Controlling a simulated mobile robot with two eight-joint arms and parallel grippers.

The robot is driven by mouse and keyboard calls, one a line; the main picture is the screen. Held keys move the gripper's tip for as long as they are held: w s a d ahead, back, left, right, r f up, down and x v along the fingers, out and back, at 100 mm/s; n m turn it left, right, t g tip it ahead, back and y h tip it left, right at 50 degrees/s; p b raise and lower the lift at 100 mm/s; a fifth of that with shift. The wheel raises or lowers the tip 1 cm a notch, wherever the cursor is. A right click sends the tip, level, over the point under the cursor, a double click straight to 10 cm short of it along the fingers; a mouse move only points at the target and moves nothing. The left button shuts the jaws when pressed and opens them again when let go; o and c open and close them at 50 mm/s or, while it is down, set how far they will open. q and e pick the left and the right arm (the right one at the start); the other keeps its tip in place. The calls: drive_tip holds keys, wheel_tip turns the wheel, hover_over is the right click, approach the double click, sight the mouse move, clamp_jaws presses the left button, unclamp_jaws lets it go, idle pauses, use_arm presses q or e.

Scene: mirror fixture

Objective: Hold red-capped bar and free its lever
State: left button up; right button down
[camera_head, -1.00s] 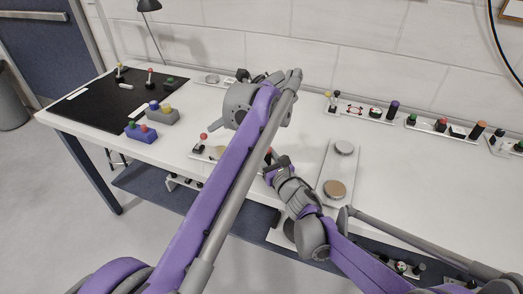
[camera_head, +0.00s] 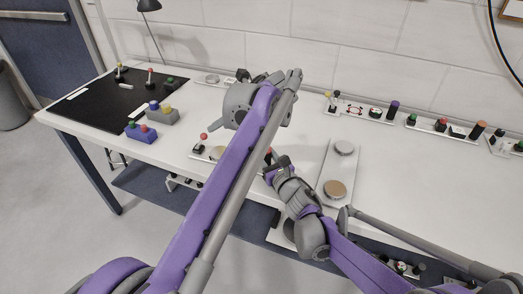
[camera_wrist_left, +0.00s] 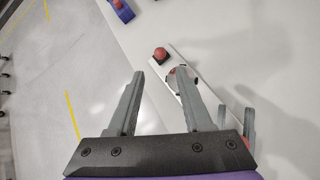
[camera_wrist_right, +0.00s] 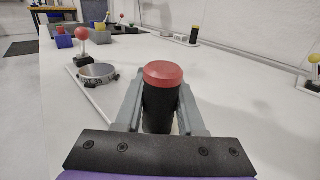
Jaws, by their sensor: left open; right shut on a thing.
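The red-capped bar (camera_wrist_right: 163,95) is a black upright cylinder with a red top in the right wrist view. My right gripper (camera_wrist_right: 160,100) is shut on it, one finger on each side. The lever (camera_head: 202,140) has a red ball on a small black base, left of the bar; it also shows in the right wrist view (camera_wrist_right: 82,35). In the left wrist view a red ball (camera_wrist_left: 160,53) lies just beyond the fingertips. My left gripper (camera_wrist_left: 160,74) is open and empty above the fixture strip. In the head view my left arm hides part of the fixture.
A round metal disc (camera_wrist_right: 97,72) sits between lever and bar. A white plate (camera_head: 337,165) with two round pads lies to the right. Blue and grey button boxes (camera_head: 141,134) and a black mat (camera_head: 100,105) are at the left. Several fixture strips line the wall.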

use_arm(q)
drive_tip(key=shift+f, duration=0.1)
drive_tip(key=c, duration=0.4)
drive_tip(key=shift+d+f, duration=0.1)
drive_tip(key=shift+f, duration=0.2)
drive_tip(key=shift+c, duration=1.3)
drive_tip(key=s+f+m+t, duration=0.1)
drive_tip(key=s+f+t+y, duration=0.1)
drive_tip(key=f, duration=0.1)
drive_tip(key=s+f+m+t+y, duration=0.1)
drive_tip(key=shift+s+d+f+m, duration=0.2)
drive_tip(key=shift+s+f+m, duration=0.05)
drive_tip(key=shift+f+m, duration=0.1)
clamp_jaws()
drive_tip(key=s+d+f+m+t, duration=0.1)
drive_tip(key=s+f+m+t, duration=0.2)
drive_tip(key=s, duration=0.4)
drive_tip(key=shift+f+m+t, duration=0.3)
drive_tip(key=shift+m+t, duration=0.5)
drive_tip(key=shift+m, duration=0.05)
